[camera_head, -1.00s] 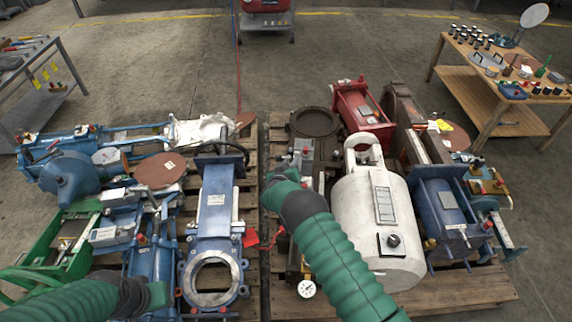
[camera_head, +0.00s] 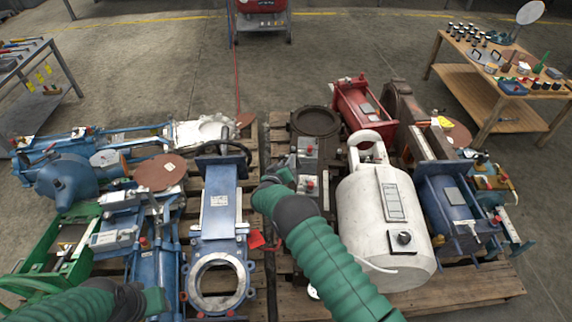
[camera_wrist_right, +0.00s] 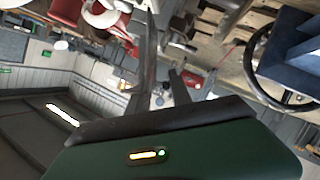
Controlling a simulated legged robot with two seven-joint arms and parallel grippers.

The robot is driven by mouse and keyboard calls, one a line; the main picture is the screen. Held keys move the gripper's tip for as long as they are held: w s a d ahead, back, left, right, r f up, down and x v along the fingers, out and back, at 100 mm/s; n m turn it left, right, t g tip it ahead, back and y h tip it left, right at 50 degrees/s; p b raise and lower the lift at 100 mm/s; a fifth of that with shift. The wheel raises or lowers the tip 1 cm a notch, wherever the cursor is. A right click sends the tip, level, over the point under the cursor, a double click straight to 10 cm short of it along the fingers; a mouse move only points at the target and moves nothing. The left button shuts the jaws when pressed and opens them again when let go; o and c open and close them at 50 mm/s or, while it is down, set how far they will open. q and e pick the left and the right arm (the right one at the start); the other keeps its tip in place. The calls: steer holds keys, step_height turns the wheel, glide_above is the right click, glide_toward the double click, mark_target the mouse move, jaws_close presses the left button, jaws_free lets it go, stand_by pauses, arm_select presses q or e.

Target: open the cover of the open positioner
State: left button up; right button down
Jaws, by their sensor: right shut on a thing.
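A small grey positioner (camera_head: 308,183) with a red part on top sits on the dark valve on the right pallet. A similar grey box with a red part (camera_head: 308,148) lies just behind it. My right gripper (camera_head: 278,176) is at the left side of the positioner, seen from above and behind. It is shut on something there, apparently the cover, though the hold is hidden. The right wrist view shows its two fingers (camera_wrist_right: 165,80) with a gap between them; the held part is not clear there. My left gripper (camera_head: 156,301) is low at the left, its jaws not readable.
A white cylindrical actuator (camera_head: 378,222) stands close right of my right arm. A blue valve (camera_head: 217,215) with a dark handwheel stands left, across a narrow gap between pallets. A red actuator (camera_head: 362,108) is behind. Tables stand at far left and right.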

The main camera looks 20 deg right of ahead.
steer(key=shift+f, duration=0.1)
steer(key=c, duration=1.3)
jaws_free()
steer(key=p+v, duration=0.7)
steer(key=v, duration=1)
steer(key=shift+w+a, duration=0.1)
steer(key=shift+w, duration=0.05)
